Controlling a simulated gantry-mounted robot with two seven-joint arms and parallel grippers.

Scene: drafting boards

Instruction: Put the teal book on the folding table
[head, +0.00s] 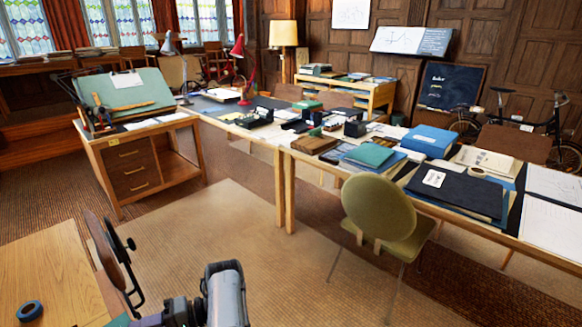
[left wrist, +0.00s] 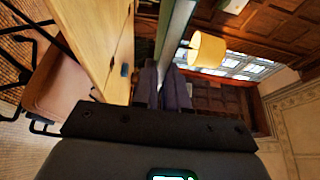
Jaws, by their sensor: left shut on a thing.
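My left gripper (head: 150,321) is at the bottom of the head view, partly cut off by the frame edge. It is shut on the teal book, whose small visible part (head: 119,321) shows beside the fingers. In the left wrist view the book (left wrist: 176,35) is seen edge-on as a thin slab between the two dark fingers (left wrist: 162,88). A light wooden table (head: 50,262), seemingly the folding table, is at the lower left. It also shows in the left wrist view (left wrist: 95,30), beside the held book. My right gripper is not in view.
A long cluttered table carries another teal book (head: 370,155). An olive chair (head: 380,207) stands before it.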

